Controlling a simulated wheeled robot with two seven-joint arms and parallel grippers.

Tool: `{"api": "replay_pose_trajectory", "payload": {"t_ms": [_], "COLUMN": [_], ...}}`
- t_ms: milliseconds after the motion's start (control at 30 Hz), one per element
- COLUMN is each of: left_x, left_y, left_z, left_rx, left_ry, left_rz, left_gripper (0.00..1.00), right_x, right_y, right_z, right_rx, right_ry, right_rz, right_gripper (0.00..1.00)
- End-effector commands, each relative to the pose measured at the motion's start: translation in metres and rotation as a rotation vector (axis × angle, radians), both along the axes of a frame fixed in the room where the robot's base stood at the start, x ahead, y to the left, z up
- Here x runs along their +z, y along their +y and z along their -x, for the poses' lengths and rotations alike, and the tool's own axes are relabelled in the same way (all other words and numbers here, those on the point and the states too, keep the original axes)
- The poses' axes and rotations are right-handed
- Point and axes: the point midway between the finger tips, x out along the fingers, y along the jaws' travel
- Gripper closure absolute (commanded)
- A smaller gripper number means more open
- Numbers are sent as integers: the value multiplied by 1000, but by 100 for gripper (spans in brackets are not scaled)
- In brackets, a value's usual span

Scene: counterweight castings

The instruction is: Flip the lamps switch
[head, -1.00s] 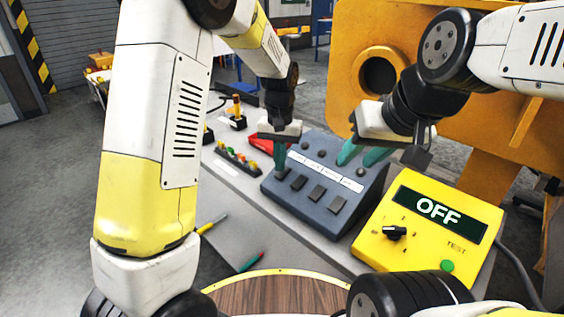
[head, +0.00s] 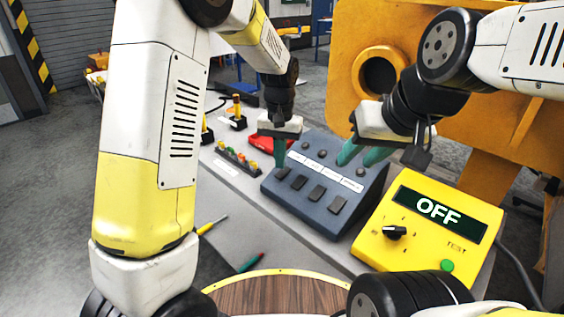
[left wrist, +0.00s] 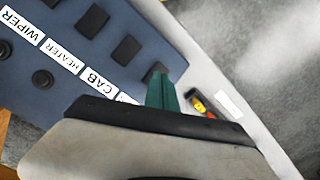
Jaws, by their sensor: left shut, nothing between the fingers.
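A blue-grey control panel (head: 330,221) stands on the bench with a row of dark rocker switches and white labels. In the left wrist view, labels read WIPER, HEATER and CAB; the label beyond CAB is mostly hidden by my gripper, and I cannot read LAMPS anywhere. My left gripper (head: 279,164) is shut and empty, its teal fingertips at the leftmost rocker switch (head: 283,173). In the left wrist view the fingers (left wrist: 161,80) partly cover this end switch (left wrist: 154,70); contact cannot be told. My right gripper (head: 361,155) is open over the panel's right side.
A yellow tester (head: 378,252) showing OFF stands right of the panel. A strip of coloured parts (head: 238,160) and a red object (head: 264,143) lie left of and behind it. A large yellow casting (head: 430,60) stands behind.

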Motion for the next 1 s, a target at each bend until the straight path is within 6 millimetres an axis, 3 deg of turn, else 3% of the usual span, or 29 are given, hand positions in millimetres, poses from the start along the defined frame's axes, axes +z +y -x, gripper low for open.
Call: {"api": "replay_pose_trajectory", "payload": {"t_ms": [533,1000], "left_x": [45,52], "left_y": [0,1], "left_z": [0,1], "left_rx": [0,1], "left_ry": [-2,-2], "left_rz": [1,1], "left_gripper": [100,100], "right_x": [0,0], "right_y": [0,0], "right_z": [0,0], "right_rx": [0,0], "right_ry": [0,0], "right_rz": [0,0], "right_gripper": [64,64]}}
